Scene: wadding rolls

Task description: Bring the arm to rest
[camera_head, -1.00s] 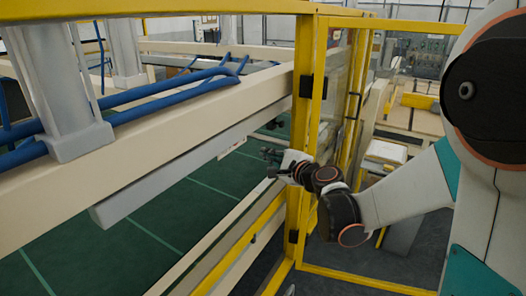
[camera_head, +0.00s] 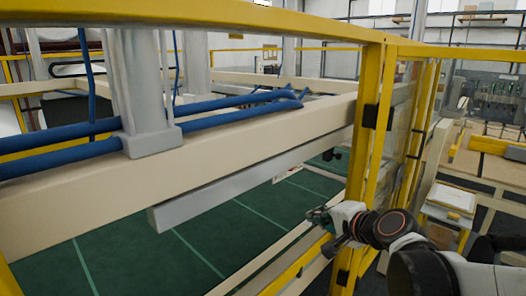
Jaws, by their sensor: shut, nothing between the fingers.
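My gripper (camera_head: 318,215) is small in the head view, at the lower middle, at the end of my arm that reaches in from the lower right. It appears close to the yellow frame post (camera_head: 368,150), on its left side in the picture. The fingers look shut and hold nothing. The gap between my gripper and the rail below it cannot be judged from this view.
A cream beam (camera_head: 240,150) with blue hoses (camera_head: 220,118) runs across the left, a grey bar (camera_head: 235,188) beneath it. A green lined floor (camera_head: 130,255) lies below. Yellow fencing with a clear panel (camera_head: 402,130) stands right of centre. A white box (camera_head: 452,197) sits beyond.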

